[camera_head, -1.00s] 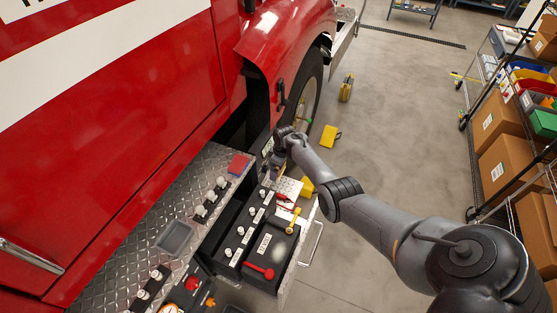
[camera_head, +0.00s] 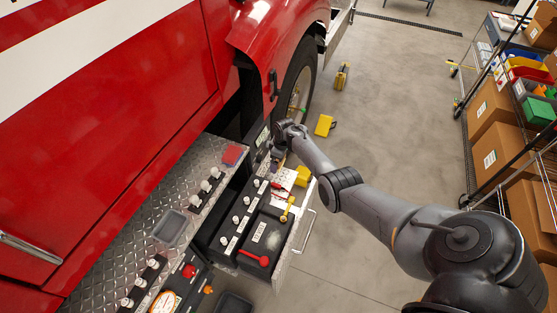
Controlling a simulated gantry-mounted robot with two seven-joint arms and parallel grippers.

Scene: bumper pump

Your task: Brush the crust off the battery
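The battery (camera_head: 259,231) is a black box with a white label, in the pulled-out drawer at the side of the red truck. A pale crusty patch (camera_head: 273,241) shows on its top. A red-ended part (camera_head: 262,260) lies across its near edge, and a yellow-ended part (camera_head: 288,208) is at its far right corner. My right gripper (camera_head: 275,160) is at the far end of the drawer, beyond the battery and apart from it. It is small and partly hidden by the wrist, so its fingers and anything in them are unclear. I cannot make out a brush. My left gripper is out of view.
A diamond-plate step (camera_head: 145,225) carries a grey tray (camera_head: 169,227), a red block (camera_head: 233,154) and switches. Yellow wheel chocks (camera_head: 325,125) stand on the floor by the tyre (camera_head: 298,85). A shelf rack with cardboard boxes (camera_head: 490,158) is at right. The floor between is clear.

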